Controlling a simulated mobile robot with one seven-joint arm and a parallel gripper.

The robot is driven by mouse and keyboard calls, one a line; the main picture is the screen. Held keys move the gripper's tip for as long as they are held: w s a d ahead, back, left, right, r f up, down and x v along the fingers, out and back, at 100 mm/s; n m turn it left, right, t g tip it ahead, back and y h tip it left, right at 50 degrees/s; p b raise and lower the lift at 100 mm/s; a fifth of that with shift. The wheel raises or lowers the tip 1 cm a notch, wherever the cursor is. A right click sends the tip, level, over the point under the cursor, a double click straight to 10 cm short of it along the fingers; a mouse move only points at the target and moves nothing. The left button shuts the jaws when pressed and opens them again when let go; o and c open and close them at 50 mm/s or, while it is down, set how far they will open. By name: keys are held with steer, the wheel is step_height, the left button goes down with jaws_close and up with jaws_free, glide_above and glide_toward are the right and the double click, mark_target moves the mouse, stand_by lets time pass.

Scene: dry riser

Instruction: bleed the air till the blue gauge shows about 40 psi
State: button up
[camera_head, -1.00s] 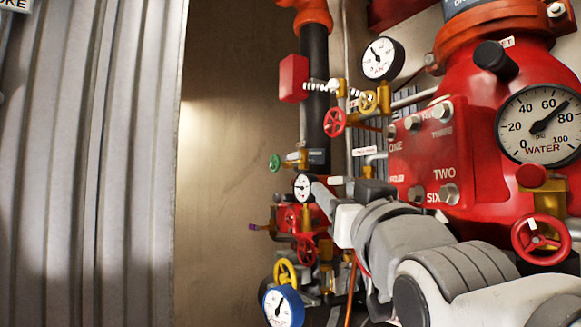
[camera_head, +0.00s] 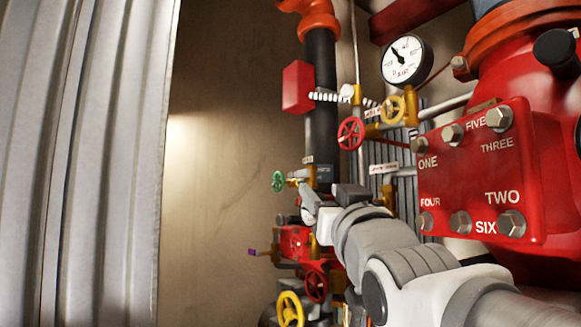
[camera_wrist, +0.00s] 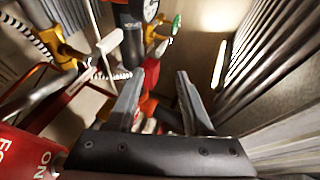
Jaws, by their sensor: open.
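My gripper (camera_wrist: 160,95) is open and empty in the wrist view, its two grey fingers apart in front of blurred red and orange pipework. In the head view my arm reaches toward the valves, and its wrist hides the fingers. The blue gauge is not in view, so its reading cannot be seen. A black-rimmed gauge marked AIR (camera_head: 406,61) hangs at the upper middle. A green handwheel (camera_head: 278,181) is left of my wrist and also shows in the wrist view (camera_wrist: 177,24). A yellow handwheel (camera_head: 290,308) is low in the picture.
A red plate with numbered bolts (camera_head: 475,170) stands to the right, close to my arm.

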mark_target(306, 174)
steer(key=p+x, duration=0.4)
steer(key=x, duration=0.9)
steer(key=shift+w+r+p, duration=0.1)
steer(key=shift+p, duration=0.2)
jaws_close()
